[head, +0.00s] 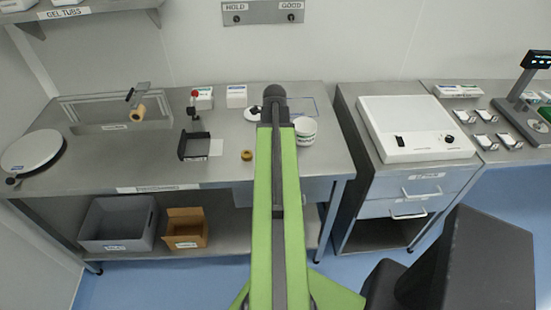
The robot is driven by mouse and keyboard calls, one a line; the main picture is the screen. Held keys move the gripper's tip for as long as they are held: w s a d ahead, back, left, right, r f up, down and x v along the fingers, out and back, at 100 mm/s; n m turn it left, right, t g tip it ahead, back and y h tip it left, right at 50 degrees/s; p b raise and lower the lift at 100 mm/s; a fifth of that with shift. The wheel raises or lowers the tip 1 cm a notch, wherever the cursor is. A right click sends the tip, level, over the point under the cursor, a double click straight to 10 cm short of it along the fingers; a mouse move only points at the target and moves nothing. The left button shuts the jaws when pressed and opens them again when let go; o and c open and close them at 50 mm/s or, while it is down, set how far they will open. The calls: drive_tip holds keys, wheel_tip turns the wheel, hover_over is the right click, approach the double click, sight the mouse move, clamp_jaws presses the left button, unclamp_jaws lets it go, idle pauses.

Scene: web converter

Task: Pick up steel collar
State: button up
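No part that I can clearly tell as a steel collar shows in the head view. A small brass-coloured ring (246,155) lies on the steel bench (200,172), just left of my arm. A small dark piece on a white disc (251,114) sits farther back, too small to make out. My green arm reaches straight out over the bench and covers part of its middle. The fingers of my gripper do not show; only the dark rounded end of the arm is seen.
A round white plate (32,150) is at far left. A white flat device (415,128) tops the right cabinet.

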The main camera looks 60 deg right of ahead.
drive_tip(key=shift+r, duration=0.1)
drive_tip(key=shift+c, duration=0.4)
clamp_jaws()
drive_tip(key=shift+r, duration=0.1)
